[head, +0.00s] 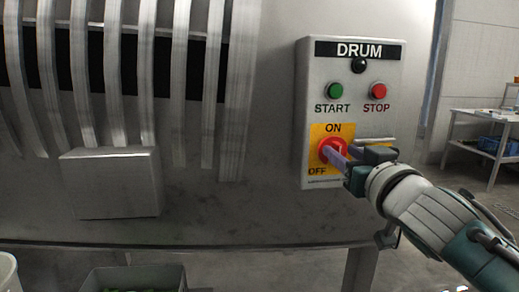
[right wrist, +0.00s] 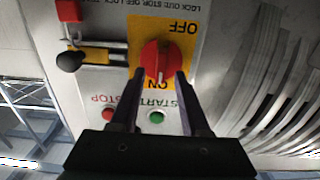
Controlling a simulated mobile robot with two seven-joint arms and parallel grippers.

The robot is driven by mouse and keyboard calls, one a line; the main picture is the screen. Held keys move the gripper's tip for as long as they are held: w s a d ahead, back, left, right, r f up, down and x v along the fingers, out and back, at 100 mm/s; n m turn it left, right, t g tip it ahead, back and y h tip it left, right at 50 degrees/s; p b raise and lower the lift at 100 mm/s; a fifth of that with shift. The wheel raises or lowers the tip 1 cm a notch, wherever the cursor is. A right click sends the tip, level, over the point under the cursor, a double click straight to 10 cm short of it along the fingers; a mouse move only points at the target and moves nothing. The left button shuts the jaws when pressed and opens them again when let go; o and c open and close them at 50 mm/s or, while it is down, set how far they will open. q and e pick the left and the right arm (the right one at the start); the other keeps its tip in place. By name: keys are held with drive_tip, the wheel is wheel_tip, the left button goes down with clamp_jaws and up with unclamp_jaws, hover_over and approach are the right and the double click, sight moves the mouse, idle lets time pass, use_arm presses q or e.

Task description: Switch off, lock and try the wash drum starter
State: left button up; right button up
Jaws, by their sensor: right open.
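The drum starter (head: 310,110) is a grey box marked DRUM, with a dark lamp (head: 359,65), a green START button (head: 335,90) and a red STOP button (head: 379,90). Its red rotary switch (head: 325,147) sits on a yellow ON/OFF plate. In the right wrist view, which is upside down, the switch (right wrist: 152,55) has its white mark toward ON. My right gripper (head: 335,155) is open, its fingers (right wrist: 160,76) on either side of the switch; contact is unclear. A black-knobbed metal bolt (right wrist: 100,55) and a red padlock (right wrist: 68,11) show beside the switch. My left gripper is out of view.
The slatted metal drum machine (head: 190,205) fills the left, with a protruding metal box (head: 110,183). A grey crate (head: 135,278) stands low in front. A table (head: 482,122) with a blue bin stands at the far right.

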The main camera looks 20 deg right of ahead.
drive_tip(key=shift+w+d, duration=0.15)
drive_tip(key=shift+w, duration=0.5)
clamp_jaws()
